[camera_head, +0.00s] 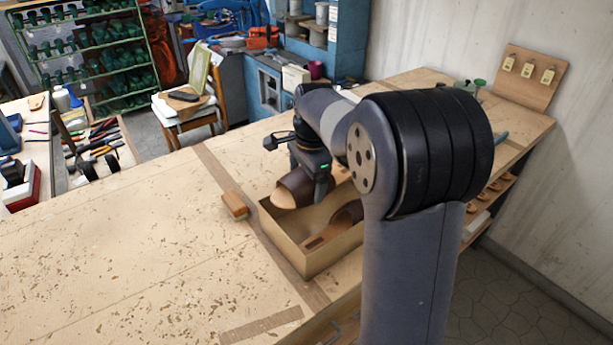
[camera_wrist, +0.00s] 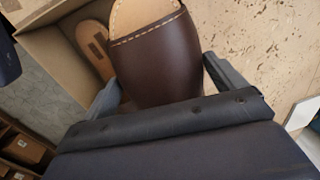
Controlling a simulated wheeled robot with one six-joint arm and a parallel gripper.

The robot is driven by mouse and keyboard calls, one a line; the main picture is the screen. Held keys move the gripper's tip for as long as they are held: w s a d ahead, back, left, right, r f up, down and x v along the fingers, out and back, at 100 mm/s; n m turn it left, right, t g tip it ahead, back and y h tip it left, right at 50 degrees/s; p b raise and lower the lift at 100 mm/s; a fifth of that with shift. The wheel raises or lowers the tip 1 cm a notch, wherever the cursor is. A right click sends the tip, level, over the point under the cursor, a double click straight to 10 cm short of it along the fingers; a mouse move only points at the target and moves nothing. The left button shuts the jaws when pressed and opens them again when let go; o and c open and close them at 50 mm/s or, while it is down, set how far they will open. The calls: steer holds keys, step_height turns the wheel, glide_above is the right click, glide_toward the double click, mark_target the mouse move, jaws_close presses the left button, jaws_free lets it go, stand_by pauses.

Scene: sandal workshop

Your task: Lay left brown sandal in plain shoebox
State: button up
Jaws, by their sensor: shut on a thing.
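A brown sandal (camera_head: 295,190) with a wide dark strap is in my gripper (camera_head: 318,180), above the far left end of the plain shoebox (camera_head: 283,244). In the wrist view the fingers (camera_wrist: 155,90) stand on both sides of the brown strap (camera_wrist: 155,62). The box is open and cardboard-coloured; its wall (camera_wrist: 38,62) also shows in the wrist view. A second brown sandal (camera_head: 343,218) lies inside the box; its tan insole (camera_wrist: 96,45) shows beside the held one in the wrist view. My arm hides the box's right part.
A small wooden block (camera_head: 235,205) sits on the workbench (camera_head: 140,240) just left of the box. The bench left of the block is clear. A board with tags (camera_head: 530,68) leans at the far right end. A chair (camera_head: 190,112) stands behind the bench.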

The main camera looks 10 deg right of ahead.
steer(key=shift+f, duration=0.4)
steer(key=o, duration=1.1)
steer(key=shift+c, duration=0.2)
step_height(320, 180, up, 13)
steer(key=s, duration=0.1)
steer(key=shift+s+d, duration=0.25)
steer(key=shift+s, duration=0.05)
